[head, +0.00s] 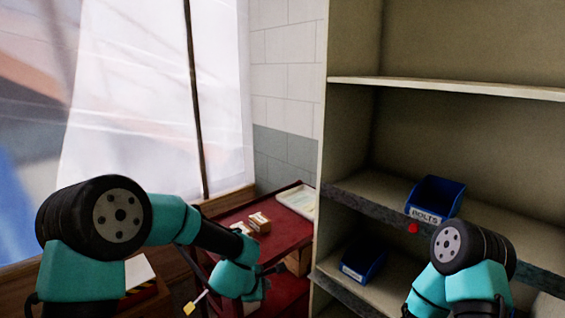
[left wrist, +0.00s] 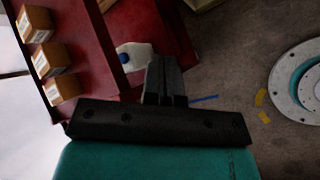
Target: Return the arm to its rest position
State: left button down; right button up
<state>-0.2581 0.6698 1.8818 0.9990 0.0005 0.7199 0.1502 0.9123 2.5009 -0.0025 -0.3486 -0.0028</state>
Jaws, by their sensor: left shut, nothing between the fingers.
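My left arm reaches in from the left in the head view, bent, with its gripper (head: 274,270) in front of the red cart (head: 222,226). In the left wrist view the two dark fingers of this gripper (left wrist: 165,76) lie together, shut and empty. They point past the edge of the red cart (left wrist: 84,30) over the grey floor. My right arm shows only as a teal and black joint at the lower right of the head view; its gripper is out of frame.
The cart carries small cardboard boxes (head: 259,222) and a pale tray (head: 298,200). A shelf unit (head: 345,190) at the right holds a blue BOLTS bin (head: 436,197) and a lower blue bin (head: 362,262). A white bottle with a blue cap (left wrist: 133,57) is near the fingers.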

pick_arm(q)
jog(key=s+a+f+m+g+y, duration=0.1)
jog(key=s+a+f+m+g, duration=0.15)
jog(key=s+a+f, duration=0.35)
jog(key=s+a+f+m+g+y, duration=0.1)
jog(key=s+a+f+m, duration=0.35)
jog(key=f, duration=0.45)
jog(key=s+a+f+m+g, duration=0.1)
jog(key=s+a+f+m, duration=0.2)
jog(key=s, duration=0.5)
jog(key=s+a+f+m+g, duration=0.1)
jog(key=s+a+f+m, duration=0.2)
jog(key=s+f+m, duration=0.3)
jog(key=shift+s+a+h, duration=0.2)
jog(key=shift+s+h, duration=0.1)
jog(key=shift+s, duration=0.8)
jog(key=shift+g, duration=0.25)
